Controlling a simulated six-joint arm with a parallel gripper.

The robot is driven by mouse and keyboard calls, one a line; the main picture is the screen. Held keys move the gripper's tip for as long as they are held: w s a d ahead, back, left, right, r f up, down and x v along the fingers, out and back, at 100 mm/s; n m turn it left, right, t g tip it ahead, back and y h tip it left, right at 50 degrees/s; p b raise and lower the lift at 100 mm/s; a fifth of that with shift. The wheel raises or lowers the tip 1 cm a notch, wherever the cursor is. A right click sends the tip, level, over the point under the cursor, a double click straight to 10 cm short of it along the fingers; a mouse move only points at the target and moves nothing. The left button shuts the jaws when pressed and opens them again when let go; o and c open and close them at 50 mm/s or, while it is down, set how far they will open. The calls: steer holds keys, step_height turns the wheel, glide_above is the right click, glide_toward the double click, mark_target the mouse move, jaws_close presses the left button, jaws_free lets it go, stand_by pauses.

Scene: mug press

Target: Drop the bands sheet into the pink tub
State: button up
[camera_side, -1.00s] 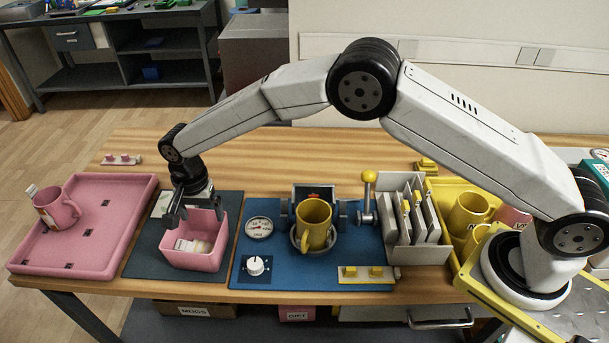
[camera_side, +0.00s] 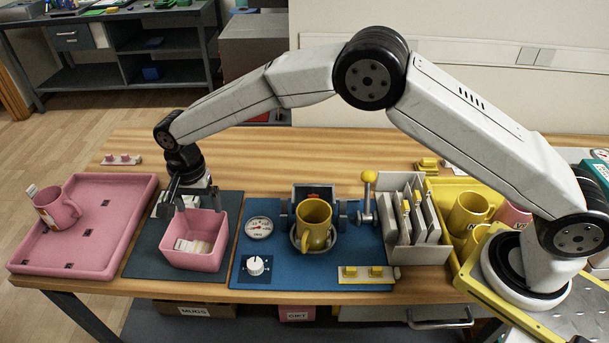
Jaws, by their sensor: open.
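The pink tub (camera_side: 194,262) stands on the dark mat, left of the blue press board. A pale sheet with faint coloured bands (camera_side: 192,245) lies inside the tub, apart from my gripper. My gripper (camera_side: 171,211) is open and empty, above the tub's back left rim. Whether it touches the rim cannot be told.
A pink tray (camera_side: 92,262) with a pink mug (camera_side: 58,208) stands at the left. The blue press board (camera_side: 290,276) holds a yellow mug (camera_side: 314,224), a gauge and a dial. A sheet rack (camera_side: 412,215) and a yellow tray (camera_side: 437,192) with mugs stand right.

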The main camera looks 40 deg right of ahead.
steer(key=shift+r, duration=1.65)
steer(key=shift+d, duration=0.1)
steer(key=s+d+r+n+t, duration=0.15)
steer(key=s+d, duration=0.25)
steer(key=d, duration=0.4)
steer(key=s+d+r+n, duration=0.2)
steer(key=s+d+n, duration=0.15)
steer(key=d, duration=0.45)
steer(key=s+d+n, duration=0.2)
steer(key=s+d, duration=0.3)
steer(key=s, duration=0.3)
steer(key=s+d+f+n+t, duration=0.1)
steer(key=s+d+n, duration=0.1)
steer(key=s+d, duration=0.3)
steer(key=s, duration=0.4)
steer(key=shift+d, duration=0.35)
